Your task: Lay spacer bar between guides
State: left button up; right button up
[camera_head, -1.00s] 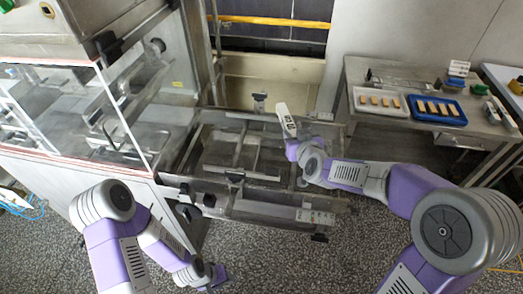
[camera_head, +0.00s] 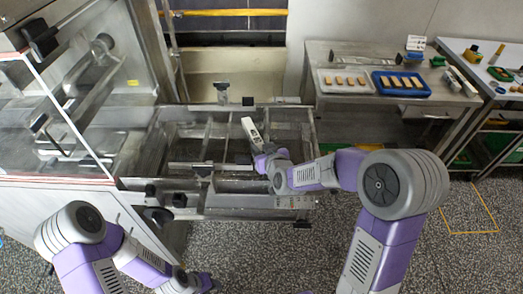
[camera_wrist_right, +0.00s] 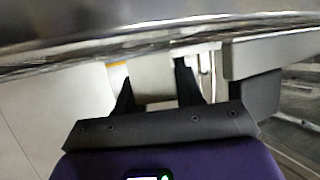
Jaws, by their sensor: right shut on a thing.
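My right gripper (camera_head: 250,127) is over the right part of the open steel frame (camera_head: 300,130) that juts from the machine. It is shut on a pale elongated piece (camera_head: 247,125), which I take to be the spacer bar. In the right wrist view the two dark fingers (camera_wrist_right: 155,78) stand apart with a pale surface between them; the piece's outline is unclear. Straight rails (camera_head: 207,140), apparently the guides, run along the frame. Whether the piece touches the frame cannot be told. My left arm is low on the left; its gripper is not visible.
The clear-walled machine (camera_head: 75,100) stands on the left. A steel cross bar (camera_head: 185,166) with dark clamps lies in the frame. A shiny edge (camera_wrist_right: 160,35) crosses the wrist view.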

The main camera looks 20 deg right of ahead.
jog(key=shift+f, duration=0.1)
jog(key=o, duration=1.1)
